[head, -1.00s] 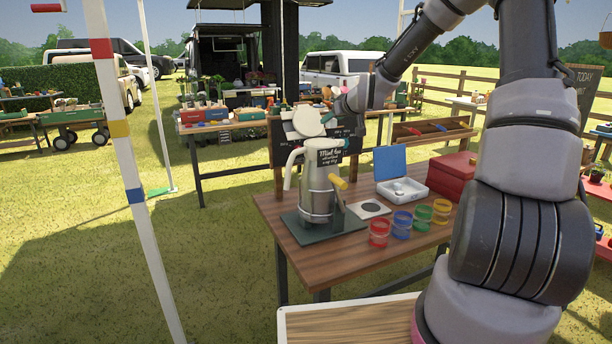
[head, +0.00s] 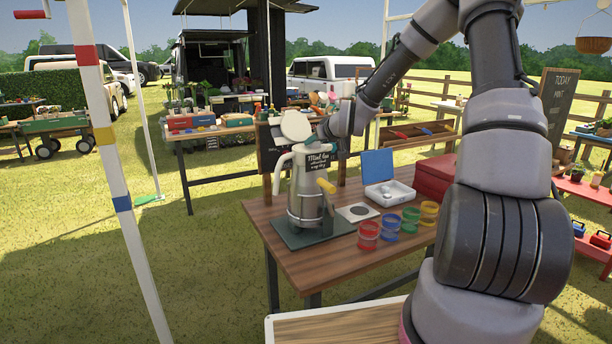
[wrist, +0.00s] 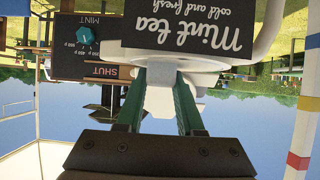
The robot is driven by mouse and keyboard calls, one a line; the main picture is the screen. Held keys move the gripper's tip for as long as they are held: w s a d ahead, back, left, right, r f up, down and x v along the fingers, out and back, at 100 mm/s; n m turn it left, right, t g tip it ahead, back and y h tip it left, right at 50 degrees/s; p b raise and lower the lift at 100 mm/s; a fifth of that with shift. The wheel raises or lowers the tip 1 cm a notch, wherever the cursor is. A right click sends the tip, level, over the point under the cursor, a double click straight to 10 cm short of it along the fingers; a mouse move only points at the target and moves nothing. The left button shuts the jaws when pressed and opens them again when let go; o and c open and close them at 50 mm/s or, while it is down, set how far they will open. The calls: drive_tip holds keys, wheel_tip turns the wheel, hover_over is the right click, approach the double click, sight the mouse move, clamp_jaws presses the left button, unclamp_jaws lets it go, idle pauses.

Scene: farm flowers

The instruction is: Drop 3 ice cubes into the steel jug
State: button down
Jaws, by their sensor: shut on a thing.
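The steel jug (head: 306,196) stands upright on a dark green base (head: 287,236) on the wooden table. It has a pale handle, a yellow knob and a black "Mint tea" label, which shows upside down in the wrist view (wrist: 190,28). A round pale lid (head: 296,124) stands tilted up above the jug's top. My gripper (wrist: 158,98) has green fingers shut on a pale part, seemingly of this lid; it also shows beside the lid in the head view (head: 322,130). An open white box (head: 390,193) with a blue lid is right of the jug; ice cubes cannot be made out.
A white plate with a dark disc (head: 358,212) lies between jug and box. A red case (head: 435,178) is at the right. A white striped pole (head: 110,170) stands left.

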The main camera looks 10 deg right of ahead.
drive_tip(key=shift+c, duration=2.3)
unclamp_jaws()
drive_tip(key=v, duration=1)
drive_tip(key=shift+s+r, duration=0.2)
drive_tip(key=shift+s, duration=0.15)
drive_tip(key=shift+d, duration=0.1)
